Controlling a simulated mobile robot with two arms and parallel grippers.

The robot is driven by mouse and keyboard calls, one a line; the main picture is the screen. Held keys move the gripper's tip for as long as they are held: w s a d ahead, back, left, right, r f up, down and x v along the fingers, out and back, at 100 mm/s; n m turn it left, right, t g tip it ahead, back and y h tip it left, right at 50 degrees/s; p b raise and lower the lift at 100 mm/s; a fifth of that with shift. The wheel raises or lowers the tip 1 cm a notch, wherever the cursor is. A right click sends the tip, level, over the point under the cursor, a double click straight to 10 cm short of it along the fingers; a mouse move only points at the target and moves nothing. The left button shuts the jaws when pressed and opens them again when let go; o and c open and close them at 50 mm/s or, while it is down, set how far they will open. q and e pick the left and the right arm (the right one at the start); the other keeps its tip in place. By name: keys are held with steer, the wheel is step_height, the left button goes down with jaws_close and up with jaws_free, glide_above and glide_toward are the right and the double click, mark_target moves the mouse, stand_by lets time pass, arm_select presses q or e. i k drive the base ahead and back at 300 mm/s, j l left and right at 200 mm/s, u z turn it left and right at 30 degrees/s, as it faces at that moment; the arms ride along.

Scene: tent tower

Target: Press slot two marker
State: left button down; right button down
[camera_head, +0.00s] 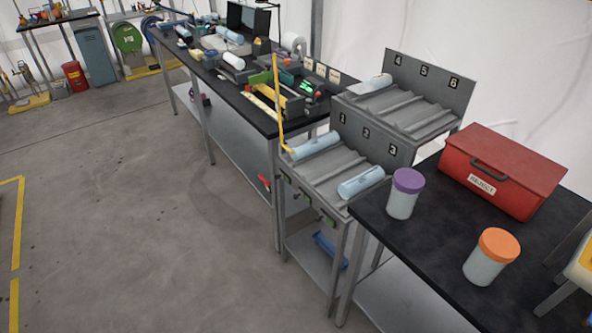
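The marker plate with the number 2 (366,133) is on the upright back panel of the lower rack, between the plates 1 (343,118) and 3 (392,149). The trough below plate 2 (340,162) looks empty. A pale blue roll (315,146) lies in the trough at 1, and another pale blue roll (361,182) lies in the trough at 3. Small dark and green parts (327,219) sit along the rack's front edge; their detail is too small to tell.
The black table at right bears a red box (503,170), a purple-lidded jar (404,195) and an orange-lidded jar (491,257). A yellow post (278,100) stands beside the lower rack.

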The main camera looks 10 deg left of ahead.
mark_target(300, 194)
steer(key=i+j+z, duration=0.1)
steer(key=i, duration=0.35)
steer(key=i+j, duration=0.3)
steer(key=i, duration=0.2)
steer(key=i+j+z, duration=0.15)
steer(key=i, duration=0.3)
